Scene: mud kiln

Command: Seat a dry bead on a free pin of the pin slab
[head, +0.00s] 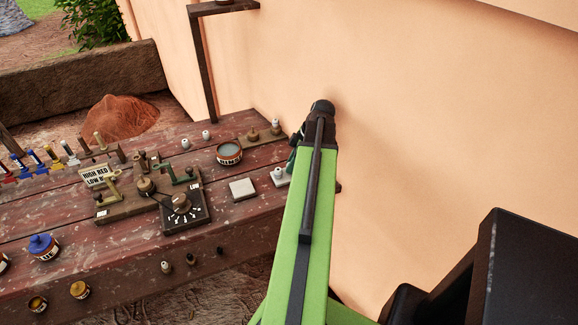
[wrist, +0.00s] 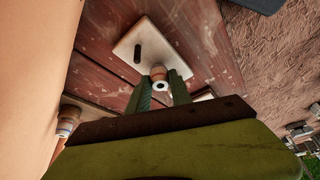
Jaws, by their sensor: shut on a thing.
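My gripper (wrist: 161,82) has its two green fingers shut on a small pale bead (wrist: 160,87) with a dark hole facing the camera. A rounded brown part shows just beyond the bead; I cannot tell whether it belongs to it. A pale slab (wrist: 153,38) with one dark upright mark, perhaps a pin or slot, lies beyond the fingertips. In the head view my arm hides the fingertips and the held bead. A white bead (head: 278,172) stands on a small pale slab, partly hidden beside the arm. A bare-looking pale slab (head: 242,188) lies to its left.
A round tin (head: 229,153) and a wooden board with brass-coloured pegs (head: 262,136) stand near the wall. A dial box (head: 183,208) and levers are left of the slabs. Loose white beads (head: 185,143) lie at the back. The wall rises close behind my gripper.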

